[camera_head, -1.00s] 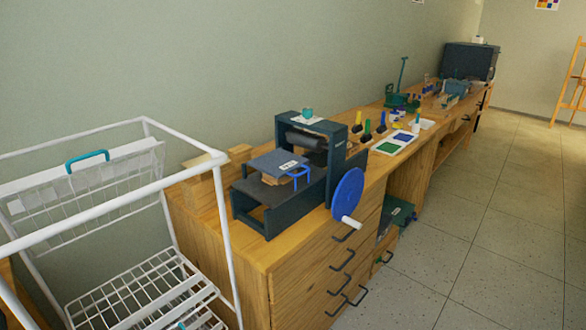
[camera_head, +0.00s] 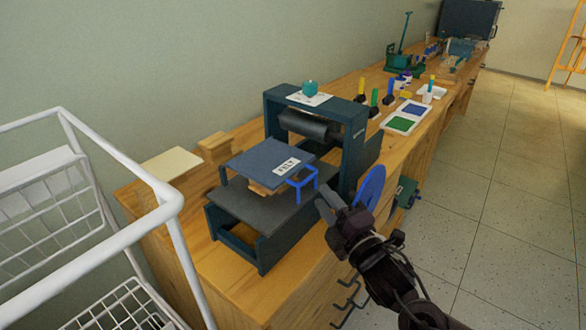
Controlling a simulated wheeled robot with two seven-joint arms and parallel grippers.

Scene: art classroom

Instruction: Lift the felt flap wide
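The felt flap (camera_head: 258,159) is a flat blue-grey panel with a white label reading FELT. It lies roughly level above the dark bed (camera_head: 262,206) of the press, over a small wooden block (camera_head: 262,189). A bright blue bracket-shaped handle (camera_head: 302,183) is at its right front corner. My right gripper (camera_head: 326,204) is at the right of the press, close to the blue handle but seemingly apart from it. Its fingers are dark and seen at a slant, so their opening is unclear. My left gripper is out of view.
The press frame with its roller (camera_head: 308,125) stands behind the flap. The blue crank wheel (camera_head: 370,187) is partly behind my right arm. A white wire rack (camera_head: 150,215) stands at the left. Ink bottles and colour trays (camera_head: 405,117) lie farther along the bench.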

